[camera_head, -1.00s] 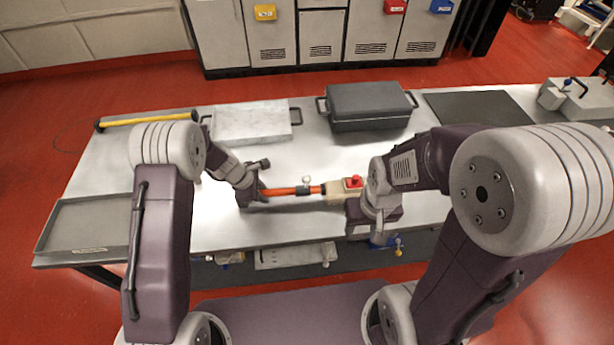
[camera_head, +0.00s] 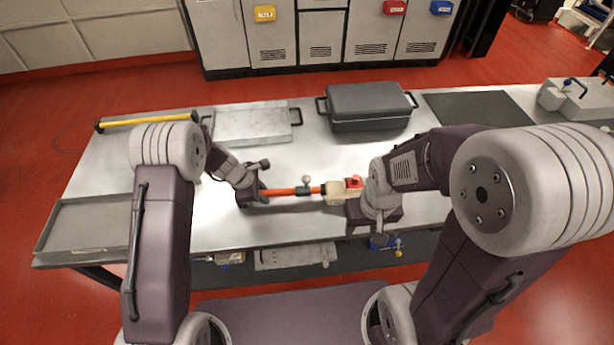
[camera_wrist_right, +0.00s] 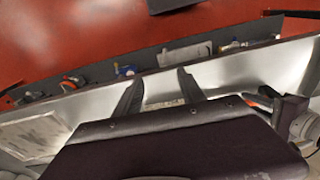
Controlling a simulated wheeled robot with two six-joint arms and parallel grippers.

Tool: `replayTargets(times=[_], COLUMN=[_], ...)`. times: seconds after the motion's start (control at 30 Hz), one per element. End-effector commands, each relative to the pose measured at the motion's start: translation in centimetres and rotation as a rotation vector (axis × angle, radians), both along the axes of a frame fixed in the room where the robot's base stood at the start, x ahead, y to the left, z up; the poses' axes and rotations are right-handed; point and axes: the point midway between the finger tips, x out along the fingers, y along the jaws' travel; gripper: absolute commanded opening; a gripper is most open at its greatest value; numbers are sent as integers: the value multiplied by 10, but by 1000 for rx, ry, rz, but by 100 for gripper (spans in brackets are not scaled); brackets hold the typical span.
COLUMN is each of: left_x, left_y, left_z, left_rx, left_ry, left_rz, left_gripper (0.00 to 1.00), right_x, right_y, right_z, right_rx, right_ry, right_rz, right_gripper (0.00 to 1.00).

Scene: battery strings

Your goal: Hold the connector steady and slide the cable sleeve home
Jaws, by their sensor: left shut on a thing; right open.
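The cream connector (camera_head: 336,194) with a red latch (camera_head: 355,183) lies near the middle of the bench in the head view. An orange cable (camera_head: 277,192) runs left from it, with a dark sleeve (camera_head: 303,190) around it close to the connector. My left gripper (camera_head: 260,191) is shut on the orange cable, left of the sleeve. My right gripper (camera_wrist_right: 160,84) is open, with nothing between its fingers in the right wrist view. In the head view it is just right of the connector, and its fingertips are hard to make out.
A flat metal case (camera_head: 252,123) and a dark grey case (camera_head: 368,106) stand behind. An empty grey tray (camera_head: 50,228) is at the left, a yellow bar (camera_head: 150,119) at the back left. A black mat (camera_head: 480,107) lies at the back right. The bench front edge is close.

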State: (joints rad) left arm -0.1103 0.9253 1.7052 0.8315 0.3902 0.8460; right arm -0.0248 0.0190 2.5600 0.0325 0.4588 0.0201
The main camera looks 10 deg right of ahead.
Motion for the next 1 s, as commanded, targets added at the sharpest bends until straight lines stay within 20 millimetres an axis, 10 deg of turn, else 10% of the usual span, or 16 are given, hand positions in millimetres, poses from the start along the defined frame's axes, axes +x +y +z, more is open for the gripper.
replayTargets(times=[0.2,0.37,0.7,1.0], left_x=[-6,-7,-7,-7], left_y=[0,0,0,0], left_z=[-6,-7,-7,-7], left_rx=[2,3,2,2], left_ry=[16,18,19,18], left_rz=[-5,-6,-7,-6], left_gripper=[0,0,0,0], right_x=[0,14,156,213], right_y=[0,4,77,130], right_z=[-1,2,39,61], right_rx=[0,4,89,143], right_ry=[0,-2,-82,-212], right_rz=[0,55,824,1305], right_gripper=[47,6,0,0])
